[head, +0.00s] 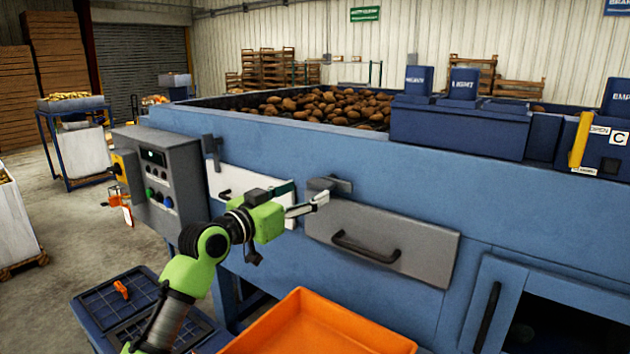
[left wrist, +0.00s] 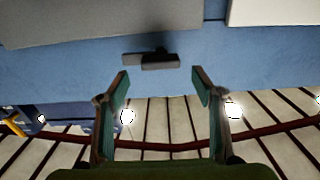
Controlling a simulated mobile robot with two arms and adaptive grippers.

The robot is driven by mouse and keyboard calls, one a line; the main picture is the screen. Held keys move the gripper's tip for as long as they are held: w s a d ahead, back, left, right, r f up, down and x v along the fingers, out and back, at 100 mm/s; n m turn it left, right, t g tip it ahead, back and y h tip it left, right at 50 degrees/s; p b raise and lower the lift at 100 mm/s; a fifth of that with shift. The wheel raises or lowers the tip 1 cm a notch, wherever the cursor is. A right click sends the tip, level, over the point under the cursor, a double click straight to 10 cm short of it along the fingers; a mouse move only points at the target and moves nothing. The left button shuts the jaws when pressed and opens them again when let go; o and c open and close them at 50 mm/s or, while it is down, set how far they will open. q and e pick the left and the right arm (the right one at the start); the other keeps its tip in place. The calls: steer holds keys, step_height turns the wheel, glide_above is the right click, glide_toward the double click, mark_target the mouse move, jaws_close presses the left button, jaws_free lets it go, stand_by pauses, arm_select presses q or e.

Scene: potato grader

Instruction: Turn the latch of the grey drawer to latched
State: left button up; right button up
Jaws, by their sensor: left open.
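The grey drawer (head: 385,235) is shut in the blue machine's side and has a dark bar handle (head: 366,246). Its small dark grey latch (head: 337,185) sits at the drawer's upper left edge. In the left wrist view the latch (left wrist: 158,60) lies lengthwise across the picture, close to the grey drawer panel (left wrist: 100,20). My left gripper (head: 303,196) is open and empty, just left of the latch in the head view. In the left wrist view its fingertips (left wrist: 160,76) stand on either side of the latch, apart from it. My right gripper is not in view.
A white drawer (head: 235,182) with its own latch (head: 211,146) is left of the grey one. A grey control box (head: 160,175) juts out further left. An orange tray (head: 320,325) is below, in front of the machine. Potatoes (head: 325,106) lie in the machine's top.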

mark_target(316, 185)
arm_select(q)
steer(key=p+x, duration=0.1)
steer(key=x, duration=0.2)
steer(key=shift+w+r, duration=0.1)
steer(key=shift+r, duration=0.1)
steer(key=shift+w+d, duration=0.15)
steer(key=shift+w, duration=0.1)
steer(key=shift+w+d+f, duration=0.1)
steer(key=shift+w+d, duration=0.15)
steer(key=shift+w, duration=0.05)
steer(key=c, duration=1.6)
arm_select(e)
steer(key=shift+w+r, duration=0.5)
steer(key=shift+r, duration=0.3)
